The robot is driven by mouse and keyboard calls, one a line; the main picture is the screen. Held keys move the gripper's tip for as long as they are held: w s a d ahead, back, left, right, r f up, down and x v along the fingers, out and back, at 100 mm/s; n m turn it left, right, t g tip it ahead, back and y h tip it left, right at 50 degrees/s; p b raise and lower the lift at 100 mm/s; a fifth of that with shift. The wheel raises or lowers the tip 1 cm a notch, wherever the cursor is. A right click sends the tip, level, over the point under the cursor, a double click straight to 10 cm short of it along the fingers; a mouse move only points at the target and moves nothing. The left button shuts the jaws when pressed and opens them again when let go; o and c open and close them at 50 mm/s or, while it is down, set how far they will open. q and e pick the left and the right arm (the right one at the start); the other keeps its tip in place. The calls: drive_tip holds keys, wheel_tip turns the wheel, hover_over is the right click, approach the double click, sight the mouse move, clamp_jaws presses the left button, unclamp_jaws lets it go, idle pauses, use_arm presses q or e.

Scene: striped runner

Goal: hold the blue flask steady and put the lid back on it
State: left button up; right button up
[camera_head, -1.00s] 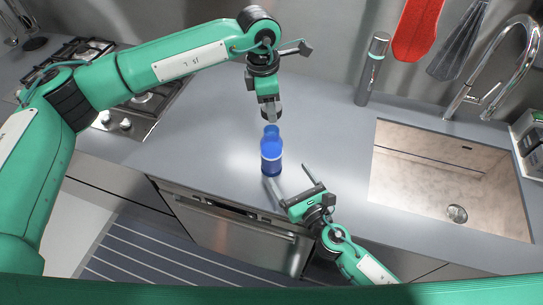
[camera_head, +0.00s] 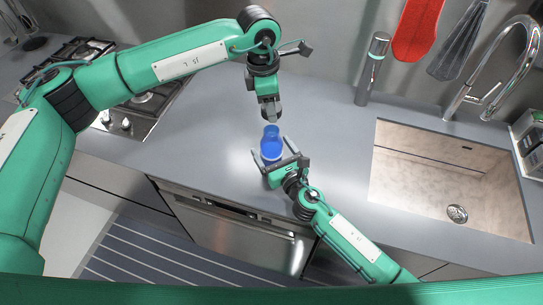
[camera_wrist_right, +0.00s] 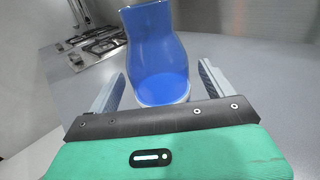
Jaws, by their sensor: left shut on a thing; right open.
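The blue flask (camera_head: 271,150) stands upright on the grey counter in the head view. My right gripper (camera_head: 271,148) is open, with one finger on each side of the flask's lower body; a gap shows on both sides in the wrist view. My left gripper (camera_head: 270,117) points down just above the flask, shut on the lid. The lid is small and largely hidden by the fingers; I cannot tell whether it touches the flask.
The counter (camera_head: 325,150) around the flask is clear. A sink (camera_head: 440,190) with a tall tap (camera_head: 515,60) is to the right. A grey-green cylinder (camera_head: 372,70) stands at the back, and a stove (camera_head: 130,105) is at the left.

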sight(271, 126)
drive_tip(key=shift+w+a, duration=0.3)
drive_tip(key=shift+w, duration=0.25)
drive_tip(key=c, duration=1.5)
use_arm(q)
drive_tip(key=shift+f, duration=2.45)
drive_tip(key=shift+f, duration=0.9)
drive_tip(key=shift+f, duration=0.55)
